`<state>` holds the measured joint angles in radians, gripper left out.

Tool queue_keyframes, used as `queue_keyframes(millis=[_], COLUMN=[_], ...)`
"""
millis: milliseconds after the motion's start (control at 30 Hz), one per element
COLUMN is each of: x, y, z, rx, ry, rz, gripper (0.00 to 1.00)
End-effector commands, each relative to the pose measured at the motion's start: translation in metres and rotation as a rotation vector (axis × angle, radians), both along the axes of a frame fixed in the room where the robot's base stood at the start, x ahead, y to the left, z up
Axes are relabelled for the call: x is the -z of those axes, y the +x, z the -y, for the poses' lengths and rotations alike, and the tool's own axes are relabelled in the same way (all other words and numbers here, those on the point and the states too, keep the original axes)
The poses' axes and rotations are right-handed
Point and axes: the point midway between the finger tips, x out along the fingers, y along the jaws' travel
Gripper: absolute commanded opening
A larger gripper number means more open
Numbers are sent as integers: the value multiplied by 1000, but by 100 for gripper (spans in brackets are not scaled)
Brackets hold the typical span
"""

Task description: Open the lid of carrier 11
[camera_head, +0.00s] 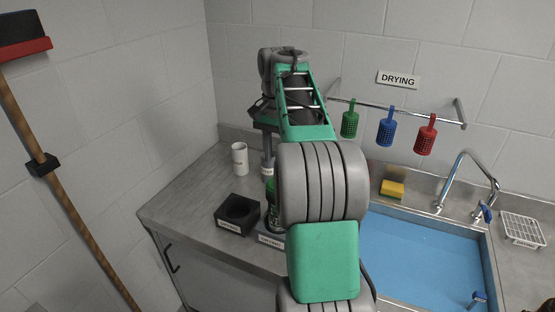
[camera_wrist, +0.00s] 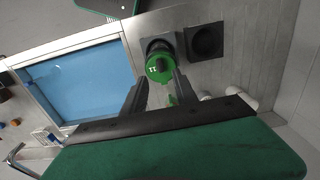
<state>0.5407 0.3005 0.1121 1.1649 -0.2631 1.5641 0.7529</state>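Carrier 11 is a green cylinder; its round green lid, marked 11 (camera_wrist: 158,68), faces the wrist camera. It stands upright in a grey holder (camera_wrist: 150,43) on the counter. In the head view the green carrier (camera_head: 271,198) is partly hidden behind my arm, in a labelled holder (camera_head: 271,240). The lid looks closed. My gripper (camera_wrist: 160,82) is open in the wrist view, one dark finger on each side of the lid's near edge. I cannot tell whether the fingers touch it. In the head view my arm covers much of the gripper.
A black block with a round hole (camera_head: 237,214) stands left of the carrier. A white labelled cup (camera_head: 239,159) is behind it. The blue sink (camera_head: 425,255) lies right. Green, blue and red baskets (camera_head: 386,132) hang from the wall rail. A yellow sponge (camera_head: 392,188) sits behind the sink.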

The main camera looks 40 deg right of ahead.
Motion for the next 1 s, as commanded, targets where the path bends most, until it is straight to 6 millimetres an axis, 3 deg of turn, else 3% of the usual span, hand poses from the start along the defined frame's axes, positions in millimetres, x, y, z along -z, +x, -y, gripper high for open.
queue_keyframes(millis=[400,500,833,1000], x=[67,76,77,77], y=[1,1,1,1], z=[3,3,3,2], rx=[10,9,9,8], ry=[-2,-2,-1,-1], rz=[-1,-1,0,0], gripper=[35,35,35,21])
